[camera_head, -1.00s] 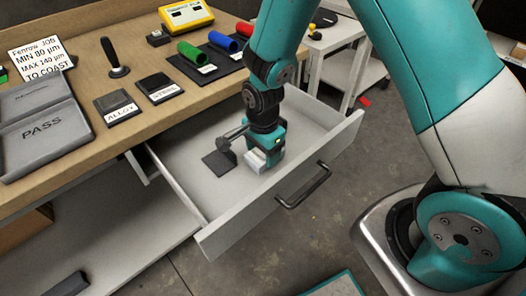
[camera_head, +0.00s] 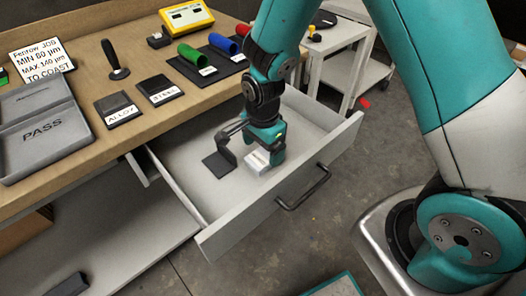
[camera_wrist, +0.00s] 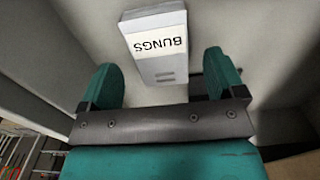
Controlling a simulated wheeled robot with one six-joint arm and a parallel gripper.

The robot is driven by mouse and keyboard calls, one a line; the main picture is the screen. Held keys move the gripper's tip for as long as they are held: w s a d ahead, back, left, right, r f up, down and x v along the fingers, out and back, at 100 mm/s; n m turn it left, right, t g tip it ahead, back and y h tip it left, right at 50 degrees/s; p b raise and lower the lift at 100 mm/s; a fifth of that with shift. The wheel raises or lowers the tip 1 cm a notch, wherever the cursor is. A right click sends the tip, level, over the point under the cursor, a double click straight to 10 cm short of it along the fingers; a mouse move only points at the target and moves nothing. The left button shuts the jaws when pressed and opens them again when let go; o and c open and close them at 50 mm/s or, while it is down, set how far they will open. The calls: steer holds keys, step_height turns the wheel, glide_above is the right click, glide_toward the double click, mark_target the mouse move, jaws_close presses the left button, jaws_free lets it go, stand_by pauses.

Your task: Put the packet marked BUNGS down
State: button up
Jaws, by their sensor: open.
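The packet marked BUNGS (camera_wrist: 158,45) is a pale box with a white label. In the wrist view it lies on the drawer floor, just beyond and between my open fingers, with clear gaps at both sides. In the head view the packet (camera_head: 257,161) is inside the open drawer (camera_head: 240,220), near its front wall, partly hidden by my gripper (camera_head: 264,148). I cannot tell whether a finger still touches the packet.
A dark flat square (camera_head: 219,163) lies in the drawer left of the packet. The drawer's front handle (camera_head: 303,187) faces the floor area. The bench (camera_head: 85,175) above holds a grey PASS case (camera_head: 42,130), ALLOY and STEEL blocks, coloured tubes and a yellow meter (camera_head: 187,16).

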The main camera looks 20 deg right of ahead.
mark_target(263, 156)
step_height(263, 156, up, 9)
steer(key=s+a+r+n+y, duration=0.2)
steer(key=s+r+n, duration=0.5)
steer(key=s+n, duration=0.2)
steer(key=s+a+r+n+y, duration=0.2)
steer(key=s+r+n, duration=0.6)
steer(key=n, duration=0.4)
steer(key=shift+s+a+n+p, duration=0.3)
steer(key=shift+s+p, duration=0.05)
steer(key=shift+s, duration=0.45)
steer(key=shift+r, duration=0.1)
